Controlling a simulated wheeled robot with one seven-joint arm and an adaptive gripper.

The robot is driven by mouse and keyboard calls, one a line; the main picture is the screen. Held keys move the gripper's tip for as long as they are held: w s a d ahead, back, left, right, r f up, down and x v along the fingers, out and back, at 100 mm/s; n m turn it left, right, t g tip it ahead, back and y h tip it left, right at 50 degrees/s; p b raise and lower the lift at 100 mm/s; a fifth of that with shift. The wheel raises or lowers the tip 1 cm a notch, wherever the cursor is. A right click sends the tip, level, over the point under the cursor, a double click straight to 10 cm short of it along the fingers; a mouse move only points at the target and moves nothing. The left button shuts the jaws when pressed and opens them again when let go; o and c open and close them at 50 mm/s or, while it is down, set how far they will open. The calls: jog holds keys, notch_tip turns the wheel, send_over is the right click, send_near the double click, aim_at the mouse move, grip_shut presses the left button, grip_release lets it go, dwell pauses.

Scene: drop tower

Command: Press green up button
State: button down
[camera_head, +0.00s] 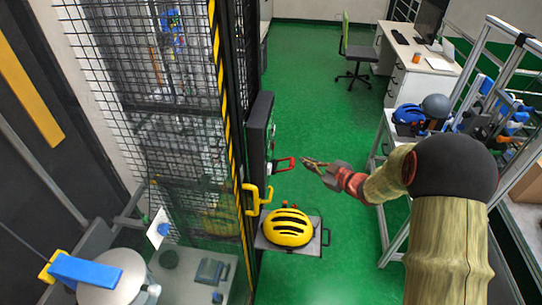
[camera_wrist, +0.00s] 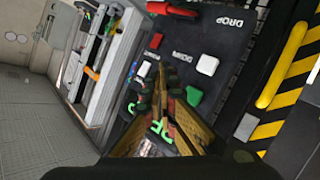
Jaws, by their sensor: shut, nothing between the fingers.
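A dark control panel (camera_wrist: 205,35) fills the middle of the wrist view, with upside-down white lettering that includes DROP. A green button (camera_wrist: 193,96) sits on it just right of my gripper (camera_wrist: 167,72); its label is not readable. A white button (camera_wrist: 207,65) is above it, and another white button (camera_wrist: 143,68) is left of my fingers. My gripper's fingers are shut and empty, and partly cover the panel. In the head view the panel (camera_head: 260,125) is seen edge-on, and my gripper (camera_head: 306,163) is to its right with a gap; its button faces are hidden.
A red handle (camera_head: 284,164) sticks out from the panel towards my gripper. A yellow handle (camera_head: 256,199) and a yellow helmet (camera_head: 286,227) on a small shelf are below. A mesh cage stands left. Green floor lies open beyond.

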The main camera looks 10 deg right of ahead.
aim_at(269, 155)
jog(key=shift+a, duration=0.1)
jog(key=w+a+b, duration=0.2)
jog(key=a, duration=0.6)
jog(key=shift+w, duration=0.35)
jog(key=shift+a, duration=0.2)
dwell(1.1)
jog(key=shift+w+a, duration=0.1)
jog(key=shift+a, duration=0.2)
jog(key=shift+w+a+b, duration=0.2)
jog(key=shift+a+b, duration=0.15)
jog(key=shift+a, duration=0.15)
dwell(0.8)
jog(key=shift+d, duration=0.2)
jog(key=shift+s+d, duration=0.3)
jog(key=shift+d, duration=0.4)
